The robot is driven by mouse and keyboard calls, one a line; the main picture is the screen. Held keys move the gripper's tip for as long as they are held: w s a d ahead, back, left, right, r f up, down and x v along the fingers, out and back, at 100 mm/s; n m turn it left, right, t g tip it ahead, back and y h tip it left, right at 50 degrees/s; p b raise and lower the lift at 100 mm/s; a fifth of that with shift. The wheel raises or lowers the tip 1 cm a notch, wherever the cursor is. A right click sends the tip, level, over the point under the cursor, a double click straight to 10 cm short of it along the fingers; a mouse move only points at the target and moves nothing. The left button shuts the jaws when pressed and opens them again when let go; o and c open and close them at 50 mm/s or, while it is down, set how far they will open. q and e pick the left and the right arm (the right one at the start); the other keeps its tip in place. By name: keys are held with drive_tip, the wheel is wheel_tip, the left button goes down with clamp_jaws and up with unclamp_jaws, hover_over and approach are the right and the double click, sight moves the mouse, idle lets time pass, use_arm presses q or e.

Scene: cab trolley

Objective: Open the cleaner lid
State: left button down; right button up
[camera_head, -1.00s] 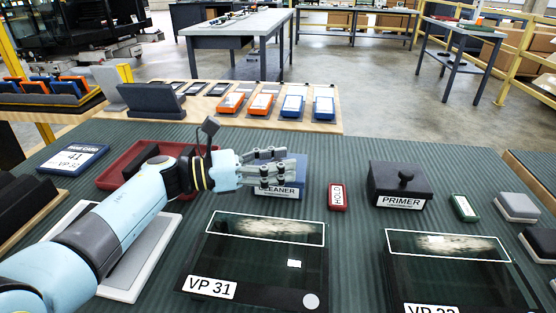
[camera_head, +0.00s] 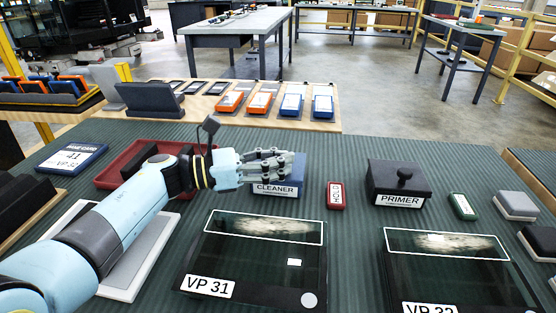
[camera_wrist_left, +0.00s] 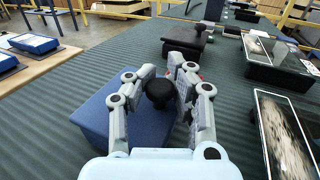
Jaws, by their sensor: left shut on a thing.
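The cleaner box (camera_head: 279,187) is blue with a white CLEANER label and stands on the ribbed green mat. In the left wrist view its blue lid (camera_wrist_left: 92,118) carries a black round knob (camera_wrist_left: 160,92). My left gripper (camera_head: 285,160) is over the box, with its fingers on both sides of the knob, shut on it. In the left wrist view the gripper (camera_wrist_left: 160,95) also shows around the knob. The lid appears seated on the box; the fingers partly hide its top in the head view. My right gripper is not in view.
The dark PRIMER box (camera_head: 399,184) with its own knob stands to the right, past a red HOLD block (camera_head: 336,196). The VP 31 glass panel (camera_head: 255,260) lies in front. A red tray (camera_head: 120,177) is behind my left arm. Bare mat lies between these things.

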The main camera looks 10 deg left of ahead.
use_arm(q)
drive_tip(key=shift+a, duration=0.15)
drive_tip(key=shift+w+r+n+p, duration=0.15)
drive_tip(key=shift+r+n+p, duration=0.25)
drive_tip(key=shift+n, duration=0.1)
drive_tip(key=shift+w+r+n+g+y+p, duration=0.35)
drive_tip(key=shift+r+n+y+p, duration=0.25)
drive_tip(key=shift+n, duration=0.3)
drive_tip(key=shift+w+a+r+n+p, duration=0.1)
drive_tip(key=shift+w+r+n+p, duration=0.4)
drive_tip(key=shift+n, duration=0.3)
drive_tip(key=shift+w+r+n+g+y, duration=0.25)
drive_tip(key=shift+w+n+g+y, duration=0.25)
drive_tip(key=shift+n, duration=0.3)
drive_tip(key=shift+w, duration=0.1)
